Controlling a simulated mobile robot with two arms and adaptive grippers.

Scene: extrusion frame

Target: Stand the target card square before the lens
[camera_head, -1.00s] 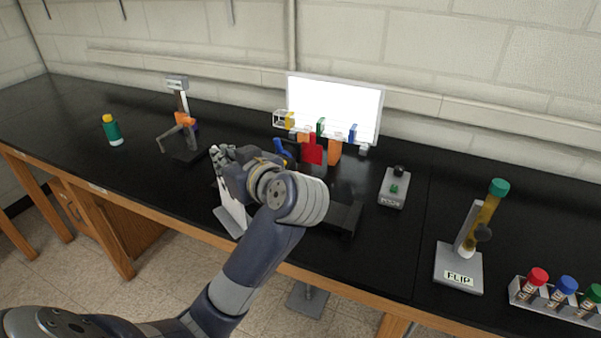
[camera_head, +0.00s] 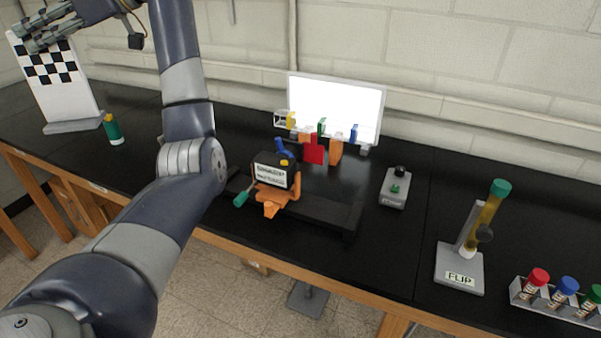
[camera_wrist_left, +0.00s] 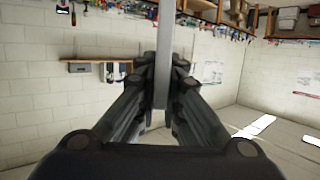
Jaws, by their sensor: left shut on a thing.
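The target card (camera_head: 62,98) is a white upright plate with a black-and-white checker patch and a grey foot (camera_head: 73,126). It is at the far left of the head view, and its patterned face shows. My left gripper (camera_head: 46,38) is shut on its upper part. In the left wrist view the card (camera_wrist_left: 162,70) is a thin grey edge between the fingers (camera_wrist_left: 162,100). I cannot tell whether the foot touches the bench. A black labelled camera box (camera_head: 272,174) sits on an orange mount at the centre; its lens is not clear. My right gripper is not in view.
A green bottle (camera_head: 113,129) stands close right of the card's foot. A grey button box (camera_head: 394,188), a FLIP stand (camera_head: 459,270) and a tube rack (camera_head: 556,305) are at right.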

